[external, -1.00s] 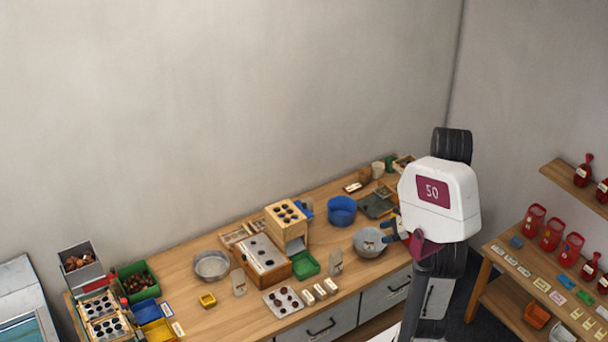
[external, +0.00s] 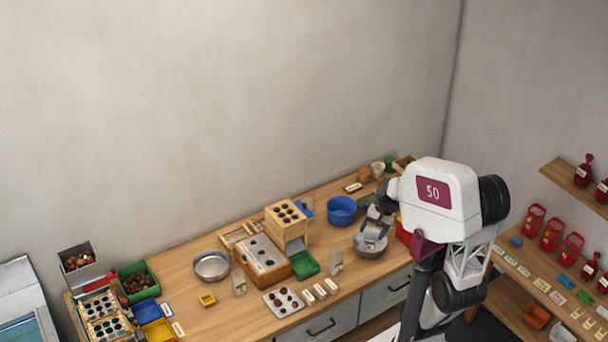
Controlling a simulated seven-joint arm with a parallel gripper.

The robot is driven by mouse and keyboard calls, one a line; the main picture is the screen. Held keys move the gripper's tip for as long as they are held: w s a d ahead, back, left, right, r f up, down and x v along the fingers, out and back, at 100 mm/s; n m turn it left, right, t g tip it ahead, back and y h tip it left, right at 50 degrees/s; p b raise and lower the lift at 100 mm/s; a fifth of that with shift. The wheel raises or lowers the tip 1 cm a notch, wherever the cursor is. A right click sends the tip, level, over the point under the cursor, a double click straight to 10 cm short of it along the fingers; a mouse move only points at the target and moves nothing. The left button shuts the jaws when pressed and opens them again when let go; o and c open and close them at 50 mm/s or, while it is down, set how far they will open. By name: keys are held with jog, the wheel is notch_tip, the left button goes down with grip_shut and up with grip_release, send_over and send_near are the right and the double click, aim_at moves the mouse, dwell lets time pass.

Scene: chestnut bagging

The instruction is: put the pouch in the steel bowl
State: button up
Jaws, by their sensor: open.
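My gripper (external: 372,232) is open, pointing down at the grey metal bowl (external: 362,253) on the right half of the bench. Its fingers are at or just above the bowl's mouth and partly cover it. Something pale shows in that bowl between the fingers; whether it is a pouch I cannot tell. A shiny, shallow steel bowl (external: 211,266) stands farther left and looks empty. Two small clear pouches with labels stand on the bench: one pouch (external: 239,284) right of the shiny bowl, another pouch (external: 336,263) left of the grey bowl.
A blue tub (external: 341,211) stands behind the grey bowl. A wooden sorting box (external: 263,262), a green tray (external: 305,265) and a holed plate (external: 284,303) fill the middle. A red container (external: 404,232) is partly hidden by my arm. A yellow box (external: 207,300) lies in front.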

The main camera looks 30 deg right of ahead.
jog(key=s+a+r+n+t+h, duration=0.2)
jog(key=s+r+n+h, duration=0.3)
jog(key=s+r+n, duration=0.3)
jog(key=shift+a+r, duration=0.45)
jog(key=shift+r, duration=0.25)
